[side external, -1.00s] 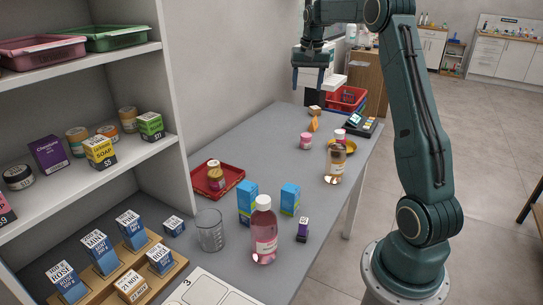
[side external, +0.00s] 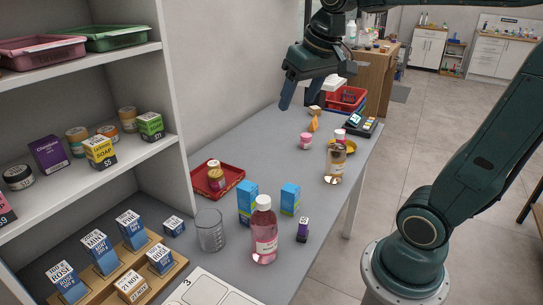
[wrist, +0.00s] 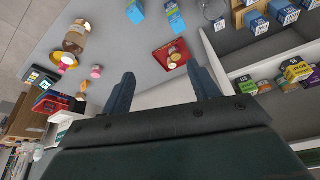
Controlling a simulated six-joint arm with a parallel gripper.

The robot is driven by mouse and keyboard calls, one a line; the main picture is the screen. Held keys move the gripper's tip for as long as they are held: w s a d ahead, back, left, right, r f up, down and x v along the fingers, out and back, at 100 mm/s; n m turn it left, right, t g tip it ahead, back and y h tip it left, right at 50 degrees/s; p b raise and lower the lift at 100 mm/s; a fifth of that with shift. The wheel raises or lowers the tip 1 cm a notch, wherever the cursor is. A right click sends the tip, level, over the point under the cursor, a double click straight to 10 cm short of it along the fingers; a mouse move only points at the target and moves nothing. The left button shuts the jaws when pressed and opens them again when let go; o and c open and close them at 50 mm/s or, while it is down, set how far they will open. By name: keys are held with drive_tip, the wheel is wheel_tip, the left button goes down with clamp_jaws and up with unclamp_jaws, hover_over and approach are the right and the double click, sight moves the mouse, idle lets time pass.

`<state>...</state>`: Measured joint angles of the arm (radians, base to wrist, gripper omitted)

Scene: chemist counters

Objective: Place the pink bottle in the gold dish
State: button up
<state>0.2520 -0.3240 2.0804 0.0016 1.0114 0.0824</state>
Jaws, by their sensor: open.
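A clear bottle of pink liquid with a pale cap (side external: 264,237) stands upright at the near end of the counter. I do not make it out in the wrist view. The gold dish (side external: 351,147) is at the counter's far right, partly hidden behind an amber bottle (side external: 335,163). The dish also shows in the wrist view (wrist: 67,58). My gripper (side external: 303,97) is open and empty, high above the far part of the counter, well away from the pink bottle.
A red tray (side external: 232,180) holds jars. A pink jar (side external: 306,141) stands farther back. Shelves line the left. The counter's middle is clear.

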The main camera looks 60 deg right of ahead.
drive_tip(key=s+a+f+n+t+y, duration=0.1)
drive_tip(key=s+a+f+n, duration=0.2)
drive_tip(key=s, duration=0.8)
drive_tip(key=shift+a+f+n+t, duration=0.35)
drive_tip(key=shift+a+f, duration=1)
drive_tip(key=shift+a, duration=0.85)
